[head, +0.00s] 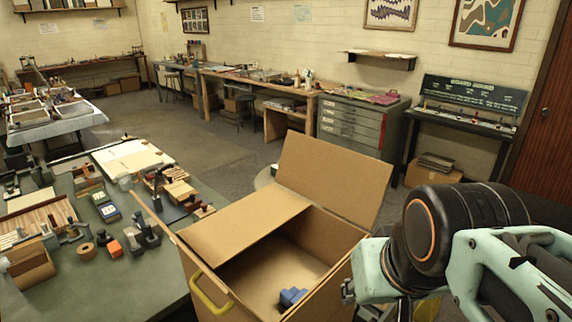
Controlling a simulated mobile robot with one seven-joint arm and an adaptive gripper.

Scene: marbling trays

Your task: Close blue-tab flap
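An open cardboard box (335,235) stands in the lower middle. One flap (333,180) rises upright at its far side. Another flap (243,222) lies inward over the left part of the opening. A thin tan strip (152,212) reaches out from the left corner; I cannot tell if it is a flap seen edge-on. A small blue piece (292,297) shows low in the opening; I cannot tell whether it is a tab or a loose thing. A yellow handle (212,292) is on the near left wall. My gripper (362,298) is at the box's right edge, its fingers mostly hidden.
A green-topped table (95,285) on the left carries a wooden rack, blocks, an orange piece (115,249) and tools. A grey drawer cabinet (350,125) and workbenches line the back wall. Open floor (215,140) lies between them.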

